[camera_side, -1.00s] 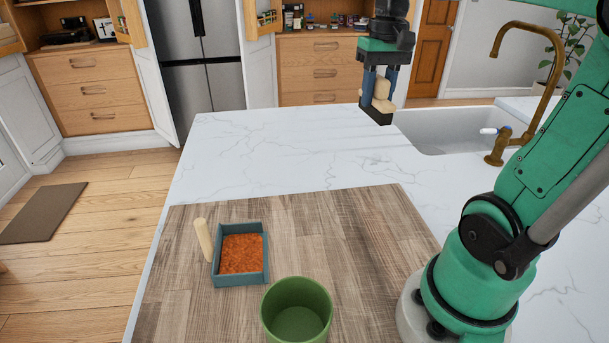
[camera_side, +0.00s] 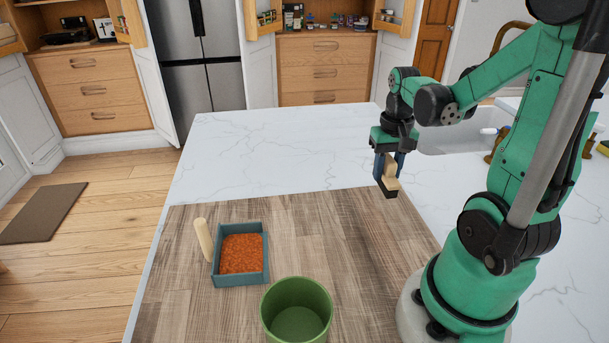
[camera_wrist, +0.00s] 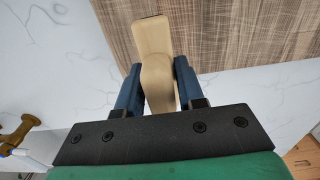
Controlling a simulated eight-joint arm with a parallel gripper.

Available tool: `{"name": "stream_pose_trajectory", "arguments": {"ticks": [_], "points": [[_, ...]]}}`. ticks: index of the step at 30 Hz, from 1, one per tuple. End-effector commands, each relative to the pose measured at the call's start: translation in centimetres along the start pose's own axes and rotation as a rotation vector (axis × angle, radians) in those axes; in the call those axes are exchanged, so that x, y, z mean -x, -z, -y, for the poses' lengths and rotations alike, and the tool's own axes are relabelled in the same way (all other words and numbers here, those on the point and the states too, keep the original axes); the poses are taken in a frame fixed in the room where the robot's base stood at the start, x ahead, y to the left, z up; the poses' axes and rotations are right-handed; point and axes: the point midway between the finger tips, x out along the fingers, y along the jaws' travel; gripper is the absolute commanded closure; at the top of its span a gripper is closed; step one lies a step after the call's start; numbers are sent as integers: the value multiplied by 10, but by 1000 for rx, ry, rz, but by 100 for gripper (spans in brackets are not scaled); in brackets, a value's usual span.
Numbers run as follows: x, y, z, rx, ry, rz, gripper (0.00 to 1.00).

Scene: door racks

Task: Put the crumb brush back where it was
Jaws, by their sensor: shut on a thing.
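The crumb brush (camera_side: 390,178) is a light wooden block with a dark strip along its lower edge. My gripper (camera_side: 388,165) is shut on it and holds it in the air, near the board's far right corner in the side view. In the wrist view the tan brush (camera_wrist: 153,55) sits between the two blue fingers of my gripper (camera_wrist: 159,85), with its wider end pointing to the top of the picture. Its bristles are mostly hidden there.
The brown wooden board (camera_side: 340,240) lies on the white marble counter (camera_side: 270,150). The board's right half is clear. A sink (camera_side: 450,139) is behind.

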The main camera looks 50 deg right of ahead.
Motion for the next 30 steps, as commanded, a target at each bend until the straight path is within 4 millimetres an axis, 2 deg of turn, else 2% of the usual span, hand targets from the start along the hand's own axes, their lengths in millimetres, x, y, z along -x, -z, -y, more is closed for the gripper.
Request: {"name": "stream_pose_trajectory", "arguments": {"ticks": [7, 15, 29, 30], "points": [[-16, 0, 0, 0, 0, 0, 100], [-45, 0, 0, 0, 0, 0, 100], [-52, 0, 0, 0, 0, 0, 100], [-52, 0, 0, 0, 0, 0, 58]]}}
